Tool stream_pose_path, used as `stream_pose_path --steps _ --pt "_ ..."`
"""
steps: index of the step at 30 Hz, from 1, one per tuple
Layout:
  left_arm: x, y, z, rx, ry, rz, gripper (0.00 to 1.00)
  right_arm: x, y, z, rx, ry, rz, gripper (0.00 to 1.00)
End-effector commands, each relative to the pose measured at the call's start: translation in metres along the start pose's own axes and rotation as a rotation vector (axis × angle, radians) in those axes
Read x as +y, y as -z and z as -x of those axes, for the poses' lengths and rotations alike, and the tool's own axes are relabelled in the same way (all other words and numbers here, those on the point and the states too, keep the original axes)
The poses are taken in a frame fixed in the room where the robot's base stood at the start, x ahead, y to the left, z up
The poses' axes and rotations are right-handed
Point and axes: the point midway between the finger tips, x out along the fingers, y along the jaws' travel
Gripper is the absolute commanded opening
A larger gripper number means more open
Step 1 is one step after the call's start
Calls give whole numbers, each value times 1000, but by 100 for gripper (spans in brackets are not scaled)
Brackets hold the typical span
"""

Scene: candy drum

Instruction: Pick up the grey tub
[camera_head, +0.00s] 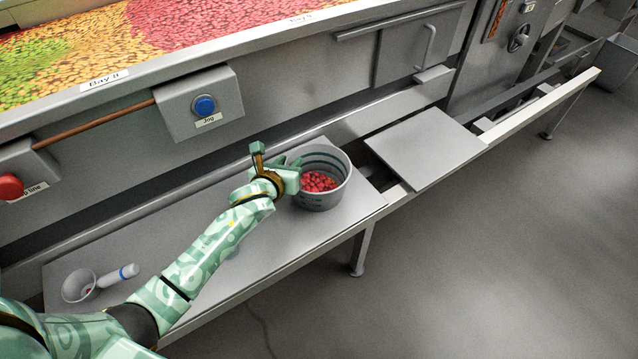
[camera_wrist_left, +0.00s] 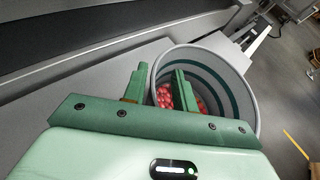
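The grey tub (camera_head: 338,165) stands upright on the bench at its right end, with red candies (camera_head: 318,182) inside. My left gripper (camera_head: 277,160) is at the left side of the tub's rim. In the left wrist view, the gripper (camera_wrist_left: 158,78) is open, with its two fingers apart. One finger overlaps the inside of the tub (camera_wrist_left: 235,85) and the other is outside its wall, so the rim lies between them. I cannot tell whether either finger touches the wall. My right gripper is not in view.
The metal bench (camera_head: 225,235) is mostly clear. A white scoop (camera_head: 80,286) with a blue-banded handle lies at its left end. A flat plate (camera_head: 425,145) lies right of the tub. The machine panel with a blue button (camera_head: 204,106) stands behind, below a candy-filled bay.

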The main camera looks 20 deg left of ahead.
Motion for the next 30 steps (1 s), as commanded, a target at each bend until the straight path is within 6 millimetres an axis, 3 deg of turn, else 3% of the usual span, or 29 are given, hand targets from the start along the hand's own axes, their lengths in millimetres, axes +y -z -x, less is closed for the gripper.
stream_pose_path --steps 5,8,30 --pt "0 -2 1 -2 0 0 25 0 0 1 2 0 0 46" --pt "0 -2 1 -2 0 0 0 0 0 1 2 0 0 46" --pt "0 -1 1 0 0 0 0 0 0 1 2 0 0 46"
